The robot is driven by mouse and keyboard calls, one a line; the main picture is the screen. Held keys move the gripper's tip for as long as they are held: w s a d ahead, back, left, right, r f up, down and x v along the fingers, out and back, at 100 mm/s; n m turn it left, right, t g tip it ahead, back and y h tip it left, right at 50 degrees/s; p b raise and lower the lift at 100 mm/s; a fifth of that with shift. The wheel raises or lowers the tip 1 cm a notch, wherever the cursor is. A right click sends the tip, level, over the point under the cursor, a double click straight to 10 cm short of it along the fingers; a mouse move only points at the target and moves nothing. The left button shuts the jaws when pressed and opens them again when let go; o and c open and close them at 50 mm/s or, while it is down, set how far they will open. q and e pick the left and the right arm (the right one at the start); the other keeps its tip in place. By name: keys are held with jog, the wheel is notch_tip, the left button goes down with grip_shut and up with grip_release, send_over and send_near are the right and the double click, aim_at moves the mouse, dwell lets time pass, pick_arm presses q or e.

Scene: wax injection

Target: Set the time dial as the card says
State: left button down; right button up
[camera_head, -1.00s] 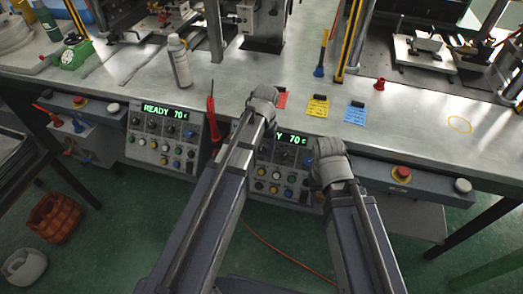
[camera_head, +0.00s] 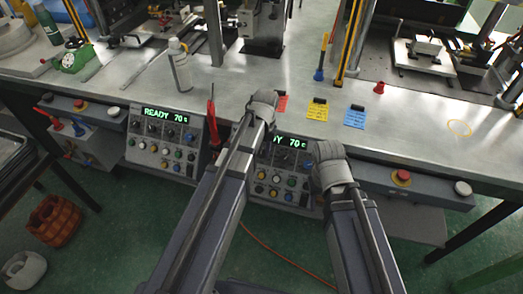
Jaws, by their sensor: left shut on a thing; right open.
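Two control panels hang under the bench front, each with a green display, a row of dark dials and coloured buttons. Card writing is too small to read.
A white bottle (camera_head: 180,68) and a green scale (camera_head: 76,55) stand on the bench. A red tool (camera_head: 212,122) stands between the panels. A red emergency button (camera_head: 401,176) sits at the right front edge.

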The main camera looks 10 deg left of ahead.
pick_arm(q)
jog(key=shift+a+n+h, duration=0.2)
jog(key=shift+n+h, duration=0.5)
jog(key=shift+a+f+n+h+b, duration=0.15)
jog(key=shift+n+h+b, duration=0.2)
jog(key=shift+n+h, duration=0.25)
jog(key=shift+s+f+n+h+b, duration=0.1)
jog(key=shift+n+h+b, duration=0.45)
jog(key=shift+h, duration=0.25)
jog(key=shift+s+a+f+n+t+h+b, duration=0.15)
jog(key=shift+n+t+h+b, duration=0.1)
jog(key=shift+n+h+b, duration=0.2)
jog(key=shift+w+a+n+t+h+b, duration=0.1)
jog(key=shift+n+t+h+b, duration=0.2)
jog(key=shift+n+h, duration=0.25)
jog(key=n+h+b, duration=0.1)
jog(key=b, duration=0.1)
jog(key=n+t+h+b, duration=0.1)
jog(key=n+b, duration=0.1)
jog(key=n+t+h+b, duration=0.1)
jog(key=h+b, duration=0.1)
jog(key=shift+s+a+f+t, duration=0.15)
jog(key=shift+s+f+t, duration=0.1)
jog(key=shift+s+f, duration=0.05)
jog(key=shift+r+n+t+h+b, duration=0.1)
jog(key=shift+n+t+h+b, duration=0.5)
jog(key=shift+n+t+b, duration=0.85)
jog(key=shift+g+b, duration=0.25)
jog(key=shift+b, duration=0.15)
